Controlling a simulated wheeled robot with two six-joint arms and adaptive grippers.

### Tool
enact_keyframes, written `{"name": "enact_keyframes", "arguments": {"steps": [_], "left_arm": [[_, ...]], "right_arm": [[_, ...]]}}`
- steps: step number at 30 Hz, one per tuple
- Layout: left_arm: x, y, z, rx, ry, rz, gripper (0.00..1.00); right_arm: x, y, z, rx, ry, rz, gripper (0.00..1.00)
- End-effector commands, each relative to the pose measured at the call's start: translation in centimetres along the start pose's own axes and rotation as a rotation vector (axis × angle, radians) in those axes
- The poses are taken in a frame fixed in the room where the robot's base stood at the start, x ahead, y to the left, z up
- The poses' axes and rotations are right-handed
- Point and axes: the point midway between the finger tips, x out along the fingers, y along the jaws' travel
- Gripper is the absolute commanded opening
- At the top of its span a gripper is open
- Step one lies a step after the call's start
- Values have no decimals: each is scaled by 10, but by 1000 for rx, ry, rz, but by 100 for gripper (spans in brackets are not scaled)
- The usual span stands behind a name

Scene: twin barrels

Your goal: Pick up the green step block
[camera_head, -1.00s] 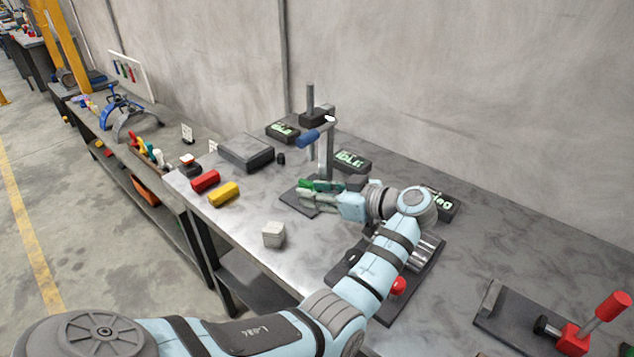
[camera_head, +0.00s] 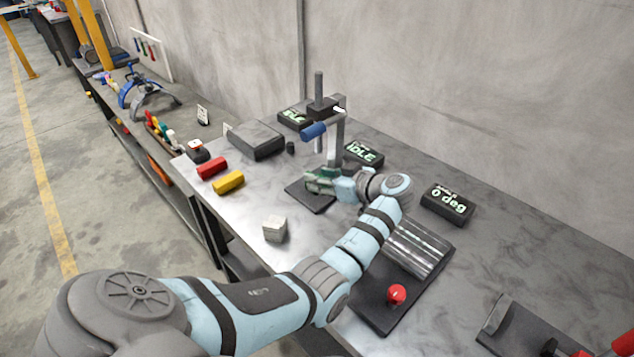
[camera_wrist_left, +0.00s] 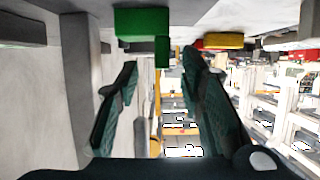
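The green step block (camera_wrist_left: 142,22) shows at the top of the left wrist view, with a narrower step (camera_wrist_left: 162,52) hanging down in that picture. In the head view the block (camera_head: 325,171) is at the press stand's base, largely hidden by my left gripper (camera_head: 316,184). My left gripper (camera_wrist_left: 160,60) is open, with its two dark green fingers apart. The block's narrow step appears between the fingertips in the picture; I cannot tell whether they touch. My right gripper is not in view.
The press stand (camera_head: 337,140) with a blue handle rises beside my left gripper. A roller fixture with a red knob (camera_head: 396,294) stands in front.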

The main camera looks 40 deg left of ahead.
Motion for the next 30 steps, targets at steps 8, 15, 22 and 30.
{"name": "enact_keyframes", "arguments": {"steps": [8,15,22,30], "left_arm": [[14,1,1,0,-1,3,35],[14,1,1,0,-1,3,1],[14,1,0,-1,1,3,0],[14,1,-1,-1,0,3,0]], "right_arm": [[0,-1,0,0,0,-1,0],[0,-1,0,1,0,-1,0],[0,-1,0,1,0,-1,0],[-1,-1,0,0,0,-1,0]]}}
